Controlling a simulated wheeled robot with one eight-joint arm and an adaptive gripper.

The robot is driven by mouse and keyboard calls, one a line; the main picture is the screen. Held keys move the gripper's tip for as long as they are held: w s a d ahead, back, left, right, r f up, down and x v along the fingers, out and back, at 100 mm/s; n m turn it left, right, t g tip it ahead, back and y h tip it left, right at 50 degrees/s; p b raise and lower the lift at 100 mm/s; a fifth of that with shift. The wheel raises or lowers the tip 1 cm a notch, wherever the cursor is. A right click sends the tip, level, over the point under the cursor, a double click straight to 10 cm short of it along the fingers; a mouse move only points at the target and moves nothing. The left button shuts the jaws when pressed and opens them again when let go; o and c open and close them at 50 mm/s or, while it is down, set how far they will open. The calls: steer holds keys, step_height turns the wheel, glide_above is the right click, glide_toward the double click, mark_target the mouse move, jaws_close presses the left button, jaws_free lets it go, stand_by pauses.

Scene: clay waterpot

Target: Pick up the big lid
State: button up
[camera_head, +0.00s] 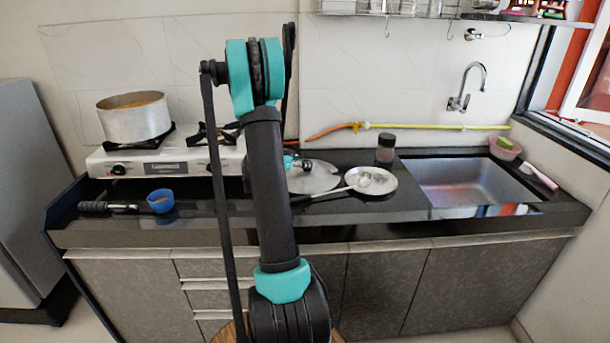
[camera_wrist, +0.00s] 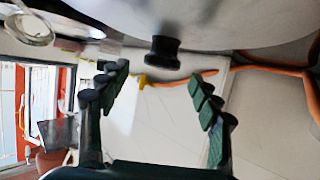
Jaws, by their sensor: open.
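The big lid (camera_head: 318,180) is a round grey metal disc lying on the dark counter, right of the stove. My arm hides its left part in the head view. In the wrist view the lid (camera_wrist: 235,22) fills the top, with its black knob (camera_wrist: 163,53) pointing down in the picture. My gripper (camera_wrist: 154,78) is open, one finger on each side of the knob's line. The knob appears just past the fingertips, and I see no contact. In the head view my gripper (camera_head: 298,164) is small and partly hidden beside the lid.
A metal plate (camera_head: 383,183) with a spoon lies right of the lid. A dark jar (camera_head: 385,148) stands behind it, and the sink (camera_head: 475,180) is further right. A stove (camera_head: 170,158) with a pot (camera_head: 134,118) is left. An orange and yellow hose (camera_head: 400,127) runs behind.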

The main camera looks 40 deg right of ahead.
steer(key=shift+x, duration=3.5)
steer(key=shift+a+f, duration=0.1)
steer(key=shift+f, duration=0.05)
jaws_close()
